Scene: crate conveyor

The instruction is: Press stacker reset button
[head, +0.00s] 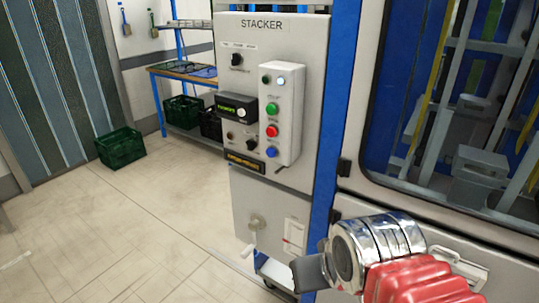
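The stacker control panel (228,90) is a light grey cabinet front marked STACKER. A raised button box (292,125) is mounted on its right part. On it, from top to bottom, are a small dark green round part (266,79) beside a lit white one (281,81), a green button (271,107), a red button (272,131) and a blue button (271,152). Their labels are too small to read, so I cannot tell which is reset. My gripper (308,273) is low in front of the cabinet, below and right of the buttons, apart from them. Its finger opening is not clear.
Left of the button box are a green-lit display (236,110) and black knobs (236,60). A blue post (333,110) and a large windowed machine (450,120) stand to the right. A green crate (120,148) sits on the floor at left. The floor (130,220) in front is clear.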

